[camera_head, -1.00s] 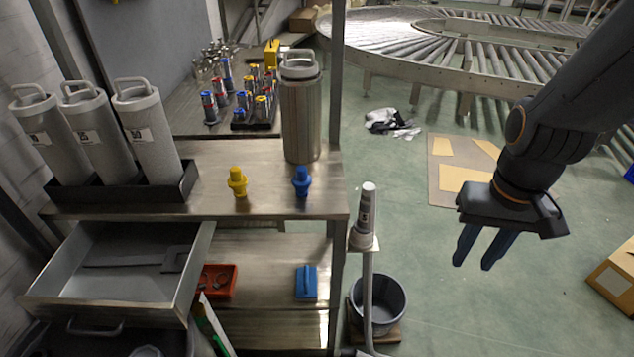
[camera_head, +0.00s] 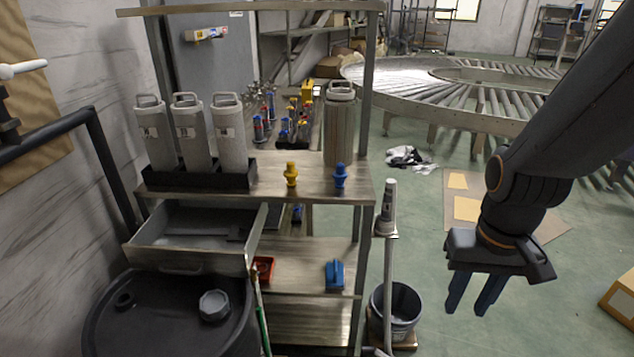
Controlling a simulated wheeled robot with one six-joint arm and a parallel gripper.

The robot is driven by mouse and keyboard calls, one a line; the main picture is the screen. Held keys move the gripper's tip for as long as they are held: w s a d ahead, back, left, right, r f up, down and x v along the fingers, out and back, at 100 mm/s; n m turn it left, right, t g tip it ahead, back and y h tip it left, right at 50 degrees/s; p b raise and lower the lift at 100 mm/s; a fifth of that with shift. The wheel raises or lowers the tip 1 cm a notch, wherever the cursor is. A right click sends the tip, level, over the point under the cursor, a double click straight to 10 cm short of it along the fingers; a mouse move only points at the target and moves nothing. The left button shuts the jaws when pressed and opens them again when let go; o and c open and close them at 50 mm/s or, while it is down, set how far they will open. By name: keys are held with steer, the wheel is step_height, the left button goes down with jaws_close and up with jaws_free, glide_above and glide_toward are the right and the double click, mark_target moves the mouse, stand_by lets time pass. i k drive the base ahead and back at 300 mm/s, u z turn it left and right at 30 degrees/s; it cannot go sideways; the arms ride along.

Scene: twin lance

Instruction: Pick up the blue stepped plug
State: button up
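The blue stepped plug (camera_head: 340,177) stands upright on the metal shelf top (camera_head: 315,188), near its front right corner. A similar yellow stepped plug (camera_head: 291,174) stands to its left. My gripper (camera_head: 474,295) hangs at the right of the view over the green floor, fingers pointing down, well to the right of the shelf and apart from the plug. A narrow gap shows between its two blue fingers, and nothing is seen between them.
A tall metal canister (camera_head: 339,125) stands just behind the blue plug. Three grey canisters sit in a black tray (camera_head: 205,182) to the left. A drawer (camera_head: 190,245) is open below. A pole-mounted device (camera_head: 387,210) and a bucket (camera_head: 397,318) stand between shelf and gripper.

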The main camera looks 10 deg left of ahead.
mark_target(339, 176)
steer(key=u, duration=0.1)
steer(key=i, duration=1)
